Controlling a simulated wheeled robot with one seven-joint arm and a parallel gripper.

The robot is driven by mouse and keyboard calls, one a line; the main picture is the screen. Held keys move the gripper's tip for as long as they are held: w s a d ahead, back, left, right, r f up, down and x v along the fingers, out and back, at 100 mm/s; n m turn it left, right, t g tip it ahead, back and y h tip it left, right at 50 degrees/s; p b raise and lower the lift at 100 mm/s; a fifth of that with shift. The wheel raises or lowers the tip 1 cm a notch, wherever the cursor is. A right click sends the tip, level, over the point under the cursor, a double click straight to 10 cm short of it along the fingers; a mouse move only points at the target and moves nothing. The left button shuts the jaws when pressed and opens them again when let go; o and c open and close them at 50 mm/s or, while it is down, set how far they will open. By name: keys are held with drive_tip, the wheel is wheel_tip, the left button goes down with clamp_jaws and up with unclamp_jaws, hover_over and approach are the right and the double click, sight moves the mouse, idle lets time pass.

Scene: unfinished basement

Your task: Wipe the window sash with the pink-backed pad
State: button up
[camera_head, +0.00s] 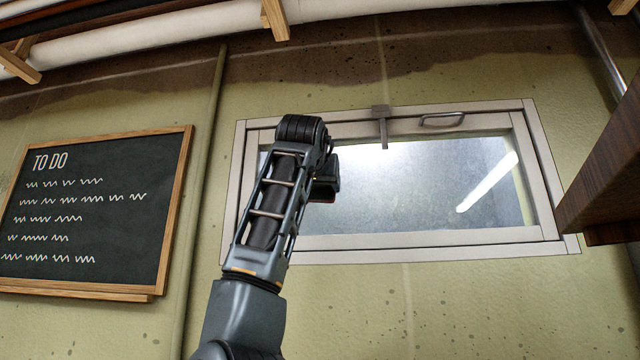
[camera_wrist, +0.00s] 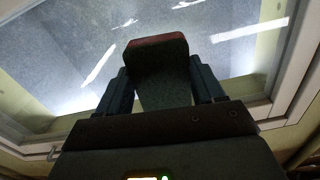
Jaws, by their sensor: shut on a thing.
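The window sash (camera_head: 430,237) is a pale frame around a frosted pane in the wall, right of centre in the head view. Its pane and frame (camera_wrist: 288,100) also fill the background of the wrist view. My gripper (camera_head: 327,178) is in front of the left part of the pane. In the wrist view its two fingers are shut on the pad (camera_wrist: 158,75), a dark block with a reddish edge at its far end. The pad's pink backing is mostly hidden. I cannot tell whether the pad touches the glass.
A metal handle (camera_head: 442,119) and a latch (camera_head: 383,128) stand out from the window's top rail. A dark wooden cabinet or shelf (camera_head: 610,170) juts in at the right. A framed TO DO chalkboard (camera_head: 85,215) hangs at the left. Rolls on wooden brackets (camera_head: 276,18) run along the top.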

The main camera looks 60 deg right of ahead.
drive_tip(key=shift+x, duration=0.95)
idle(0.3)
drive_tip(key=s, duration=0.1)
drive_tip(key=s+d, duration=0.1)
drive_tip(key=s, duration=0.1)
drive_tip(key=shift+s+d+r, duration=0.1)
drive_tip(key=shift+s+d, duration=0.2)
drive_tip(key=shift+d, duration=0.05)
drive_tip(key=shift+w+a, duration=0.25)
drive_tip(key=shift+w, duration=0.45)
drive_tip(key=shift+w+a, duration=0.2)
drive_tip(key=shift+w, duration=0.45)
drive_tip(key=shift+w+a, duration=0.25)
drive_tip(key=shift+w, duration=0.45)
drive_tip(key=shift+f, duration=0.2)
drive_tip(key=shift+a, duration=0.15)
